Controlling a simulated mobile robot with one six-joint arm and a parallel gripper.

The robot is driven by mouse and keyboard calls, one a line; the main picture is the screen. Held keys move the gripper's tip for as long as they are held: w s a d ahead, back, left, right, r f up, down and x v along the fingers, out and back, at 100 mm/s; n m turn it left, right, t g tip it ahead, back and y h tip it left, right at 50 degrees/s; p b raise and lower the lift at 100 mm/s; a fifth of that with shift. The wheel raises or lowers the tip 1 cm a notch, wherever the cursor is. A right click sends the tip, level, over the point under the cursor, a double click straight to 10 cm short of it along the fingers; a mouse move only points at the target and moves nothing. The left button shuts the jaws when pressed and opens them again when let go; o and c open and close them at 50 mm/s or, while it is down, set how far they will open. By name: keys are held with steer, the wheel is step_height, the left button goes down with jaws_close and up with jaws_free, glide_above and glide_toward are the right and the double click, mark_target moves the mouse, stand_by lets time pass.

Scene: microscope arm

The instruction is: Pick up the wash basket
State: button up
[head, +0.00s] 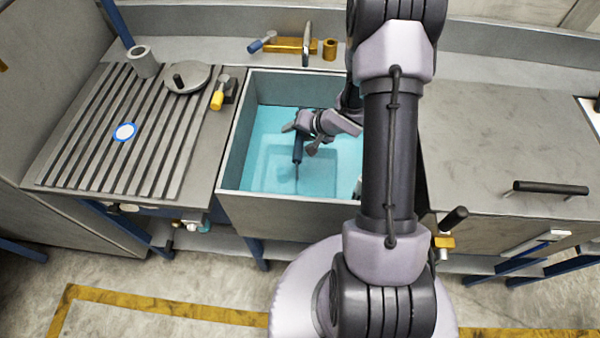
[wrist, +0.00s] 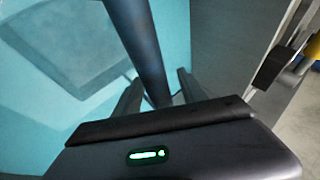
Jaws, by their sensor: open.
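A dark upright cylindrical handle (head: 297,150), apparently the wash basket's, stands in the blue liquid of the sink, with a thin rod below it. My gripper (head: 302,137) is low inside the sink at this handle. In the wrist view, the handle (wrist: 138,38) runs between the two spread fingers of my gripper (wrist: 158,78). The fingers are open, and I cannot tell whether either touches it. A pale square shape shows under the liquid; I cannot tell whether it is the basket's body or the sink floor. My arm hides the sink's right part.
The sink (head: 228,140) has grey walls close around my gripper. A brass tap (head: 290,45) is behind it. A ribbed drainboard (head: 85,150) with a round lid (head: 187,79) and a grey cup (head: 143,62) lies left. A bare grey counter (head: 490,120) lies right.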

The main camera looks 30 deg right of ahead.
steer(key=shift+w+a+f, duration=0.1)
steer(key=shift+w+f, duration=0.25)
steer(key=shift+f, duration=0.05)
steer(key=shift+s+r, duration=0.1)
steer(key=shift+r, duration=0.05)
steer(key=shift+c, duration=0.7)
jaws_close()
